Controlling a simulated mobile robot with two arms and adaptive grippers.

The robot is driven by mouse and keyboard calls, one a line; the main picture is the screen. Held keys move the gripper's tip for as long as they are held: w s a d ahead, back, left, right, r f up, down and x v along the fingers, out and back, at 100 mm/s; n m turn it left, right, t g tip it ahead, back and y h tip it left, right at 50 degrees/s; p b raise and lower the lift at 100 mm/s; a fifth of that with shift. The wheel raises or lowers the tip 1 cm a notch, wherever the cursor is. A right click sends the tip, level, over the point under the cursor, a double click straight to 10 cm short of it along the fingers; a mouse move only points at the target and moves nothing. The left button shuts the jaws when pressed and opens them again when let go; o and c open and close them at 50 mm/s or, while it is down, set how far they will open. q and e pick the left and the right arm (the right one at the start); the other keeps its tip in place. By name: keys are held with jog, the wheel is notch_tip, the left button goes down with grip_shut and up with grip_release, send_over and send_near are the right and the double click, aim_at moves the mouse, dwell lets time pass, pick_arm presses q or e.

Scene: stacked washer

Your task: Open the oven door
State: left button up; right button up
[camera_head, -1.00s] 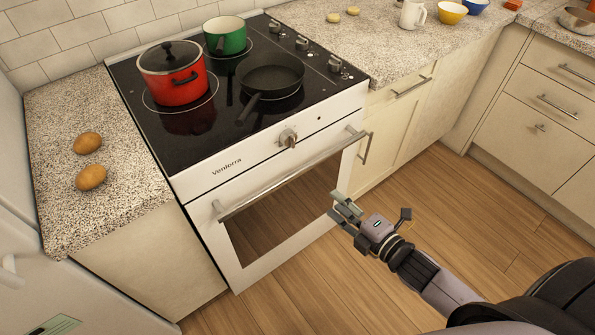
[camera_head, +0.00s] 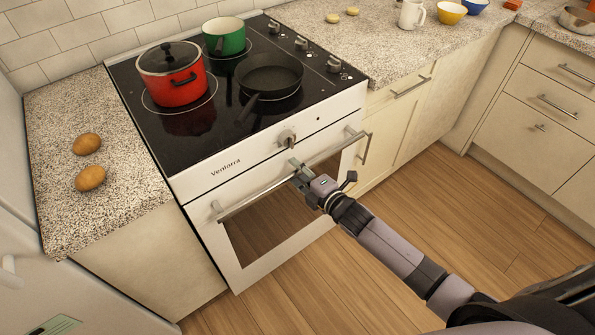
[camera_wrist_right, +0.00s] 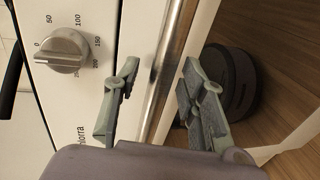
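The white oven door (camera_head: 272,222) with its dark window is closed, under the black cooktop. Its long metal handle (camera_head: 248,203) runs across the top of the door. Gaps show between the bar and the fingers. The left gripper is not in view.
An oven knob (camera_head: 287,138) sits just above the handle; it also shows in the wrist view (camera_wrist_right: 62,51). A red pot (camera_head: 172,80), green pot (camera_head: 225,38) and black pan (camera_head: 271,76) stand on the cooktop. The wooden floor (camera_head: 400,215) before the oven is clear.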

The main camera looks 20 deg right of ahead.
jog(key=shift+w, duration=0.1)
jog(key=shift+c, duration=0.3)
grip_shut()
dwell(0.6)
